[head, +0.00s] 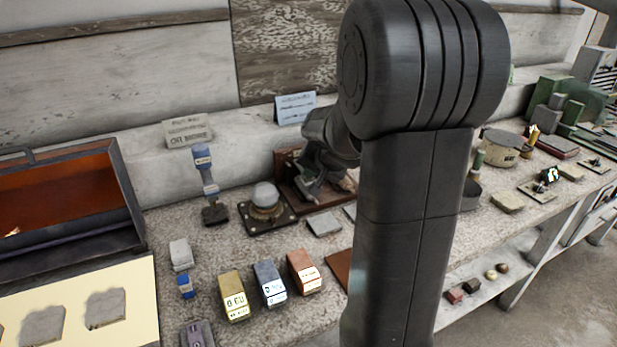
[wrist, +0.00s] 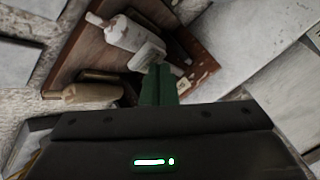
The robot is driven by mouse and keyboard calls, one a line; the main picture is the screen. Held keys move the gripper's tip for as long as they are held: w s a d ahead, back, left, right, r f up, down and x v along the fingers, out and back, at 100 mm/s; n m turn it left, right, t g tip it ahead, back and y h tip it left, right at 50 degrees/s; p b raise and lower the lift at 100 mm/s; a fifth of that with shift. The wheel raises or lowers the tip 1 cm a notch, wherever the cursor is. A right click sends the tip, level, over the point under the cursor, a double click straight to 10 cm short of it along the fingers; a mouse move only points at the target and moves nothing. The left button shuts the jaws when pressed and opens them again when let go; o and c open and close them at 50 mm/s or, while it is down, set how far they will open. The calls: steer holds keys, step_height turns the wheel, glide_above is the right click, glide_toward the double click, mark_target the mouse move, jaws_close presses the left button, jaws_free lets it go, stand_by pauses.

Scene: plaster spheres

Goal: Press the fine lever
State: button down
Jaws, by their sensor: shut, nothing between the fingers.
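A brown wooden board (head: 284,165) with levers stands against the back wall, partly hidden by my arm. In the wrist view the board (wrist: 92,45) carries a pale, bottle-shaped handle (wrist: 130,36) with a small label plate (wrist: 147,57), and a tan wooden handle (wrist: 85,93). The label is too blurred to read, so I cannot tell which is the fine lever. My gripper (wrist: 158,72) is shut, its green fingers over the board near the label plate. I cannot tell whether the fingertips touch anything.
A round grey knob on a dark base (head: 265,203) stands left of the board. Yellow, blue and red-brown labelled blocks (head: 234,297) (head: 270,284) (head: 304,272) sit in front. A blue upright lever (head: 206,178) and an open orange-lined box (head: 65,195) are farther left. My arm blocks the middle.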

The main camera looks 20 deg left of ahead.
steer(key=shift+f+b, duration=0.85)
steer(key=shift+f, duration=0.15)
stand_by(0.5)
steer(key=shift+r, duration=0.15)
stand_by(0.4)
steer(key=shift+r+p, duration=1.45)
steer(key=shift+r, duration=0.4)
step_height(320, 180, up, 5)
steer(key=p, duration=0.4)
steer(key=shift+d, duration=0.1)
